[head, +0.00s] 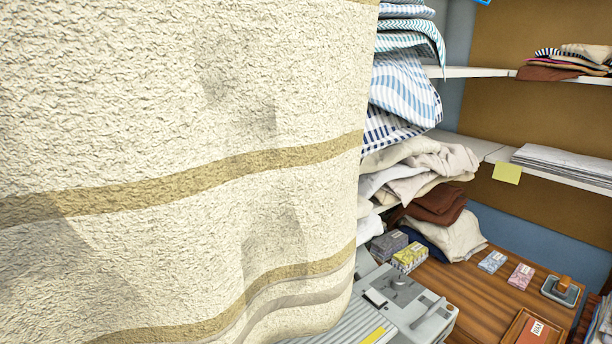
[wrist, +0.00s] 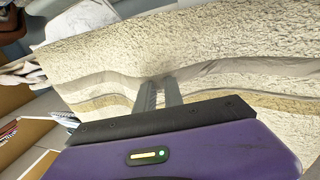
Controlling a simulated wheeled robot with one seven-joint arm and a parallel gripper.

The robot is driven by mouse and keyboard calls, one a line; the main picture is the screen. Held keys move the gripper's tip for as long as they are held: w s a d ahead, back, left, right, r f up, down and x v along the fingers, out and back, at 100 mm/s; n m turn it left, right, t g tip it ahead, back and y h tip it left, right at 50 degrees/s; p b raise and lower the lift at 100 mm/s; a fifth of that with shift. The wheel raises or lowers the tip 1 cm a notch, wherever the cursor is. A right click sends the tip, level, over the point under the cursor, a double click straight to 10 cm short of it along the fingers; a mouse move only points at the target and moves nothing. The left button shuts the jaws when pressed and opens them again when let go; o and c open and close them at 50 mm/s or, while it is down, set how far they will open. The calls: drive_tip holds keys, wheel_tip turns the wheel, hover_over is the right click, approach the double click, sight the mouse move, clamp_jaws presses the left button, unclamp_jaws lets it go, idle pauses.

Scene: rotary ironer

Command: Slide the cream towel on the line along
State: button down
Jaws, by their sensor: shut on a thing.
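The cream towel (head: 180,110) with tan stripes hangs close in front of me and fills the left and middle of the head view. Its lower edge curls near a grey stripe. In the wrist view the towel (wrist: 230,50) spreads across the picture beyond my gripper (wrist: 160,92). The two fingers reach onto the towel at its grey stripe and are shut on it, with the cloth creased at their tips. My gripper does not show in the head view. The line and the towel's top edge are out of view.
Stacks of folded striped cloths (head: 405,90) and loose cream linens (head: 425,170) stand right of the towel. A grey machine (head: 400,300) lies below it. A wooden counter (head: 470,280) holds small boxes (head: 520,276). White shelves (head: 570,178) line the right wall.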

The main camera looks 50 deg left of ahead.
drive_tip(key=shift+s, duration=0.2)
drive_tip(key=s+p, duration=0.2)
drive_tip(key=s, duration=0.4)
drive_tip(key=shift+a, duration=0.25)
idle(0.6)
drive_tip(key=shift+s, duration=0.1)
drive_tip(key=s, duration=0.2)
drive_tip(key=s+p, duration=0.2)
drive_tip(key=s, duration=0.1)
drive_tip(key=shift+s+a+f, duration=0.1)
drive_tip(key=shift+s+a, duration=0.15)
drive_tip(key=shift+s, duration=0.1)
idle(0.6)
drive_tip(key=s, duration=0.6)
drive_tip(key=shift+a, duration=0.25)
idle(0.7)
drive_tip(key=shift+s, duration=0.15)
drive_tip(key=shift+s+a, duration=0.2)
drive_tip(key=shift+s, duration=2.65)
